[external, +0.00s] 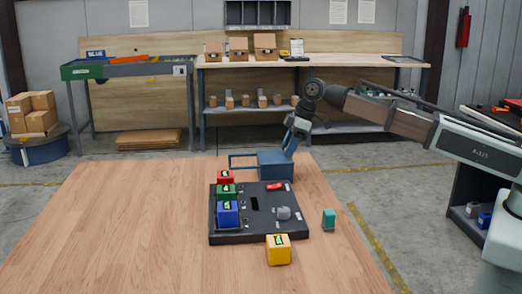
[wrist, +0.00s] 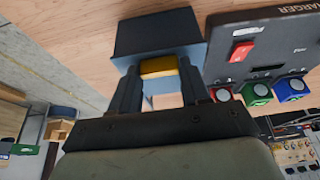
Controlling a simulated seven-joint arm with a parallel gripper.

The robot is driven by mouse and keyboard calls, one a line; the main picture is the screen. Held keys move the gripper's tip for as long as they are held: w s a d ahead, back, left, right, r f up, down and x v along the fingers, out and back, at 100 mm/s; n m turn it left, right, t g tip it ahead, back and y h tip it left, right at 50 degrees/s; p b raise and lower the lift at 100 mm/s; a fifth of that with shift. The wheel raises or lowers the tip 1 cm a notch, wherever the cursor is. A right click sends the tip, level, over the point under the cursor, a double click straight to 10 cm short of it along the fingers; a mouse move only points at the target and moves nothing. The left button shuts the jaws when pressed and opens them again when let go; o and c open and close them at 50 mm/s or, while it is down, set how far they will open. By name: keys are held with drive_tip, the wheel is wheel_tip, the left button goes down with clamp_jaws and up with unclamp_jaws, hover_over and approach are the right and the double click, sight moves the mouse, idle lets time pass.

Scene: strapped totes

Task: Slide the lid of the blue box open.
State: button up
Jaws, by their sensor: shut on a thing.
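The blue box (external: 275,166) stands at the far edge of the wooden table, behind the black panel. A thin blue open frame (external: 242,156) extends from its left side. My gripper (external: 290,150) reaches down onto the right part of the box. In the wrist view, the box (wrist: 155,35) lies just beyond the fingers. My gripper (wrist: 160,85) is shut on a yellow piece (wrist: 159,67) at the box, which looks like the lid's handle. The fingers hide its sides. I cannot clearly make out the lid's edge or how far it is open.
The black panel (external: 257,226) holds a red cube (external: 225,177), a green cube (external: 226,190), a blue cube (external: 228,213) and a red switch (external: 276,187). A yellow cube (external: 278,250) and a teal block (external: 329,219) stand near it. The table's left side is clear.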

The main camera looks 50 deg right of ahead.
sight(263, 157)
clamp_jaws()
drive_tip(key=w+a, duration=0.6)
drive_tip(key=shift+w+a, duration=0.1)
drive_tip(key=shift+w, duration=0.1)
drive_tip(key=o, duration=1.3)
unclamp_jaws()
drive_tip(key=shift+s, duration=0.1)
drive_tip(key=shift+r, duration=0.1)
drive_tip(key=v, duration=1.3)
drive_tip(key=shift+s+r, duration=0.1)
drive_tip(key=shift+r, duration=0.2)
drive_tip(key=shift+s, duration=0.1)
